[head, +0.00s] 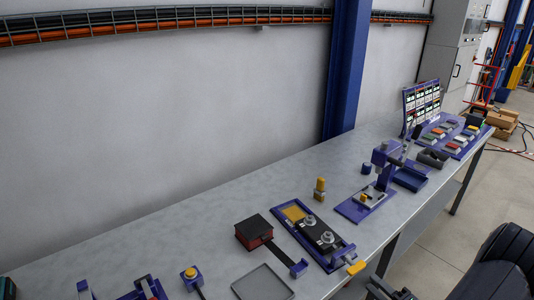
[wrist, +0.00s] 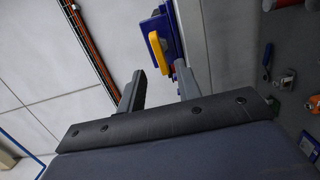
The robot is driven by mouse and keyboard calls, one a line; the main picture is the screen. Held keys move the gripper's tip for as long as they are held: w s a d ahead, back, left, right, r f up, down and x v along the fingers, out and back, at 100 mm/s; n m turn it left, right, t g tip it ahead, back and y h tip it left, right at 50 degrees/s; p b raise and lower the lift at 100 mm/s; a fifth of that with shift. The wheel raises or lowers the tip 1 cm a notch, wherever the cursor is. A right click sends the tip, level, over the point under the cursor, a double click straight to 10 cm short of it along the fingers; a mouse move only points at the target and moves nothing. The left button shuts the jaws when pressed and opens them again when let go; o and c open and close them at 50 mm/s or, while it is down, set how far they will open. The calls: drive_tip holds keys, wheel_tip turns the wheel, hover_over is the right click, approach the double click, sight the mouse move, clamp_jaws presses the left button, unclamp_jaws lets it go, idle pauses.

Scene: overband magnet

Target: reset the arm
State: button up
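My gripper (wrist: 159,87) shows in the wrist view with its two grey fingers apart and nothing between them. It is open. Beyond the fingertips is a yellow handle (wrist: 158,52) on a blue fixture (wrist: 165,22). There is a visible gap between the fingers and the handle. In the head view, a yellow handle (head: 356,267) sits at the near end of a blue tray fixture (head: 340,254) by the bench's front edge.
A long grey bench (head: 150,245) runs along the wall. It carries a red-black box (head: 254,232), a grey tray (head: 262,283), a yellow-topped post (head: 319,189) and a blue press-like stand (head: 385,160). A dark padded shape (head: 505,262) fills the lower right. A blue column (head: 346,70) stands behind.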

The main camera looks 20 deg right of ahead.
drive_tip(key=p+x, duration=0.1)
drive_tip(key=x, duration=0.5)
drive_tip(key=shift+w, duration=0.1)
drive_tip(key=shift+s, duration=0.2)
drive_tip(key=b, duration=0.2)
approach(359, 271)
drive_tip(key=p+x, duration=0.2)
drive_tip(key=x, duration=0.7)
drive_tip(key=shift+w+f, duration=0.1)
drive_tip(key=shift+w, duration=0.15)
drive_tip(key=shift+f+n+b, duration=0.1)
drive_tip(key=shift+n+b, duration=2.95)
drive_tip(key=shift+n, duration=2.05)
